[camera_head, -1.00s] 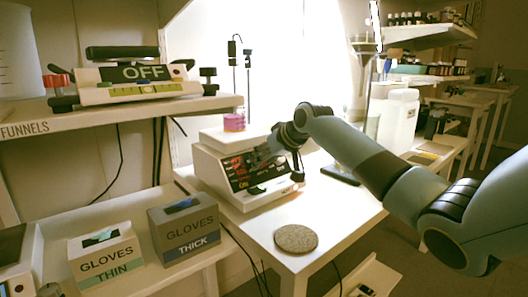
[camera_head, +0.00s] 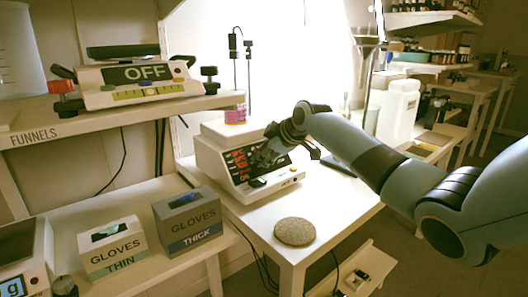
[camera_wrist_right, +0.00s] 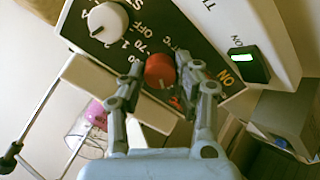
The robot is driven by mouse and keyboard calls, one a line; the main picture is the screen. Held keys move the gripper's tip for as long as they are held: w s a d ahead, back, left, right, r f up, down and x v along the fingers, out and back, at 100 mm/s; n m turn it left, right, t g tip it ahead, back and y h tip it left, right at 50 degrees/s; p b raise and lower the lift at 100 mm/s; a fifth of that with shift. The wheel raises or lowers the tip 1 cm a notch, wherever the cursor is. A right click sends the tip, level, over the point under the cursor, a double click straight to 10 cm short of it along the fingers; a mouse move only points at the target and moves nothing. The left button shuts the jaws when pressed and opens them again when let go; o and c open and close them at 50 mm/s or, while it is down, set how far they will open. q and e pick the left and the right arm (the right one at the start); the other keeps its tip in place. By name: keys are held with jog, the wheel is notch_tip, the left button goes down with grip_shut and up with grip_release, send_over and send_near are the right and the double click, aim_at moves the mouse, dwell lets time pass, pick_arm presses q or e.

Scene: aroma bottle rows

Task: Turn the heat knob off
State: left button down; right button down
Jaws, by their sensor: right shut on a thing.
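The white hot plate (camera_head: 213,166) stands on the white table, with a dark front panel and lit red display. In the right wrist view its panel (camera_wrist_right: 150,25) shows a red knob (camera_wrist_right: 159,70) and a white knob (camera_wrist_right: 108,22) with dial markings, including OFF. The red knob's pointer setting is unclear. My right gripper (camera_wrist_right: 160,78) is shut on the red knob, one finger on each side. In the head view the right gripper (camera_head: 274,150) is at the panel and hides part of it. My left gripper is not in view.
A green-lit ON switch (camera_wrist_right: 243,58) is beside the knobs. A pink-filled beaker (camera_head: 235,116) stands on the hot plate. A round cork mat (camera_head: 295,231) lies in front, with clear table around it. Glove boxes (camera_head: 188,218) are at the left. A shelf device reads OFF (camera_head: 145,73).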

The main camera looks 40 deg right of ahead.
jog(key=n, duration=0.4)
jog(key=shift+f+n+b, duration=0.1)
jog(key=shift+n+b, duration=0.4)
jog(key=shift+n, duration=1.8)
jog(key=c, duration=1)
grip_release()
jog(key=shift+o, duration=0.2)
jog(key=shift+s, duration=0.1)
jog(key=v, duration=1.2)
